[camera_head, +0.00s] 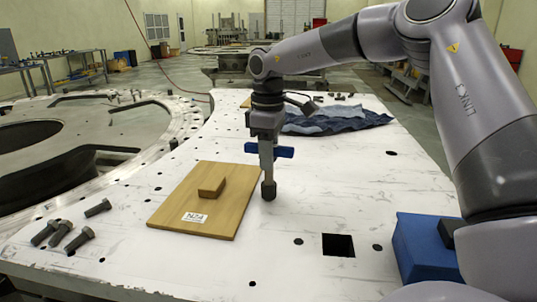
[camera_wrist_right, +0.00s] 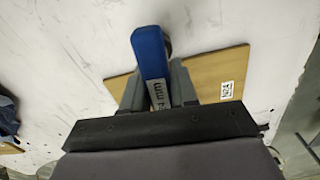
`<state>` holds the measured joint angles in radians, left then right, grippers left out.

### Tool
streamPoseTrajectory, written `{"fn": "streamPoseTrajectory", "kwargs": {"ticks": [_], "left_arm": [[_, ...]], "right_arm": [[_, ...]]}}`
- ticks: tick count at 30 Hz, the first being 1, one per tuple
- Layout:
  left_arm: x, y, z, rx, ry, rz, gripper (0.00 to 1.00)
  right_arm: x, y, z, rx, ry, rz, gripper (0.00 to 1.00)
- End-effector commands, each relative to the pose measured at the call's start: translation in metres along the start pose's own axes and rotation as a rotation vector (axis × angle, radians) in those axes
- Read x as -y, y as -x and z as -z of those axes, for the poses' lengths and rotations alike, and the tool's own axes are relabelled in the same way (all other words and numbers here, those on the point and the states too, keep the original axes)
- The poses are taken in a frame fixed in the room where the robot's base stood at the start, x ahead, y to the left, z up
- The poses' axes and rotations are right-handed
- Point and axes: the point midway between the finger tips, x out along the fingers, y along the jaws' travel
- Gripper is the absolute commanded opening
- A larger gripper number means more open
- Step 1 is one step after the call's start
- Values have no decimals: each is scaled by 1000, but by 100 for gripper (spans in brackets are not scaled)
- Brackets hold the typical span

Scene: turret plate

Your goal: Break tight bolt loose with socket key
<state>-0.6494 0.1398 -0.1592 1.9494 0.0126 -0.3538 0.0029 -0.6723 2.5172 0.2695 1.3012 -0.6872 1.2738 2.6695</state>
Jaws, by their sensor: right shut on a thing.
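My right gripper (camera_head: 266,138) is above the white plate, pointing down, just beyond the right side of the wooden board. It is shut on the socket key, whose blue handle (camera_head: 284,152) shows crosswise below the fingers. The key's dark lower end (camera_head: 268,190) is upright at the plate surface beside the board. Whether a bolt is inside that end is hidden. In the right wrist view the blue handle (camera_wrist_right: 150,52) and a marked grey part of the key lie between the fingers. My left gripper is not in view.
The wooden board (camera_head: 178,217) carries a wooden block (camera_head: 212,187) and a label. Several loose bolts (camera_head: 78,240) lie at the left on the white plate (camera_head: 330,205). A blue box (camera_head: 418,248) is at the right. Dark blue cloth (camera_head: 335,122) lies behind. The plate has a square hole (camera_head: 338,245).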

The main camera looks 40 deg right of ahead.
Motion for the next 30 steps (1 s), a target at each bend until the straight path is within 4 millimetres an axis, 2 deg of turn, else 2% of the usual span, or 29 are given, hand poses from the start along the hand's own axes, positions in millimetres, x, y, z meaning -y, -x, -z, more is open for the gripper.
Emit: {"fn": "streamPoseTrajectory", "kwargs": {"ticks": [30], "left_arm": [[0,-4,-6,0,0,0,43]], "right_arm": [[0,-4,0,-3,0,-2,0]]}}
